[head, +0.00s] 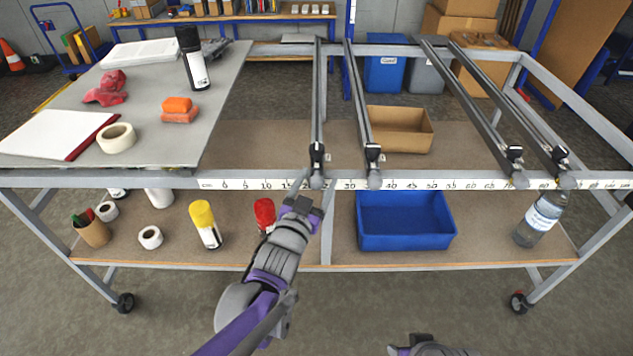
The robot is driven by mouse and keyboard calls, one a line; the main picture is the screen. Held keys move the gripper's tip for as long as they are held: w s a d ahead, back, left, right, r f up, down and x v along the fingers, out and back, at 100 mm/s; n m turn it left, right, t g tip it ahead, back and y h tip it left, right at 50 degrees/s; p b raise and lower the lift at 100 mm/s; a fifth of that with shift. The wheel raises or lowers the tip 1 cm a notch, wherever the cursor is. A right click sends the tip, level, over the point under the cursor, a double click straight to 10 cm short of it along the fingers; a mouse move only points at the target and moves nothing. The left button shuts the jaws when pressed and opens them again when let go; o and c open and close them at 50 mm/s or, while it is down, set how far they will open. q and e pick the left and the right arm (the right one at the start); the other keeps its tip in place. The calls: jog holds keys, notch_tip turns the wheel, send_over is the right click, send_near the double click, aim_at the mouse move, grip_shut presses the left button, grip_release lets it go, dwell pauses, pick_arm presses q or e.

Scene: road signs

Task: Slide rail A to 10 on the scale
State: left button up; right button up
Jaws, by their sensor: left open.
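Several dark rails run front to back across the frame. The leftmost rail (319,100), which I take to be rail A, though I cannot read a letter on it, has a clamp and round end knob (317,182) at the front bar. It stands past 15 and before 30 on the white scale strip (455,184); the 10 mark is to its left. My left gripper (311,186) is open at this front end, close to the knob; contact cannot be told. My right gripper (422,340) shows only partly at the bottom edge, its jaws unclear.
A second rail (359,105) stands near 35, and two more rails are far right. A grey board (180,135) with tape and a spray can covers the left top. The lower shelf holds a blue bin (404,243), cans and a bottle (540,218).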

pick_arm(q)
grip_shut()
dwell(0.3)
pick_arm(e)
jog(key=shift+a, duration=0.1)
